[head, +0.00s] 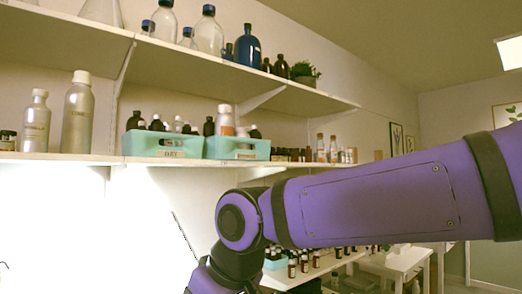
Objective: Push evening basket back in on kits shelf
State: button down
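Two teal baskets of bottles stand side by side on the middle wall shelf (60,157). The left basket (140,144) has a front label that seems to read DAY. The right basket (222,146) has a label too small to read, so I cannot confirm it is the evening basket. Both baskets sit close to the shelf's front edge; I cannot tell how far either stands out. My purple arm crosses the right side, below and right of the baskets, and bends down out of the picture at the bottom. My gripper is not in view.
Large bottles (78,112) stand left of the baskets, small brown bottles (290,154) right of them. An upper shelf (190,65) with glassware hangs above. Below, a lower surface holds another teal container (274,263) and brown bottles. A white table (400,262) stands at the right.

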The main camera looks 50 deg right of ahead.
aim_at(223, 141)
jog(key=k+l, duration=0.1)
jog(key=l, duration=0.35)
jog(key=k+l, duration=0.1)
jog(key=l, duration=0.4)
jog(key=k+l, duration=0.1)
jog(key=l, duration=0.35)
jog(key=k+l, duration=0.1)
jog(key=l, duration=0.35)
jog(key=k+l, duration=0.1)
jog(key=l, duration=0.4)
jog(key=k+l, duration=0.1)
jog(key=l, duration=0.35)
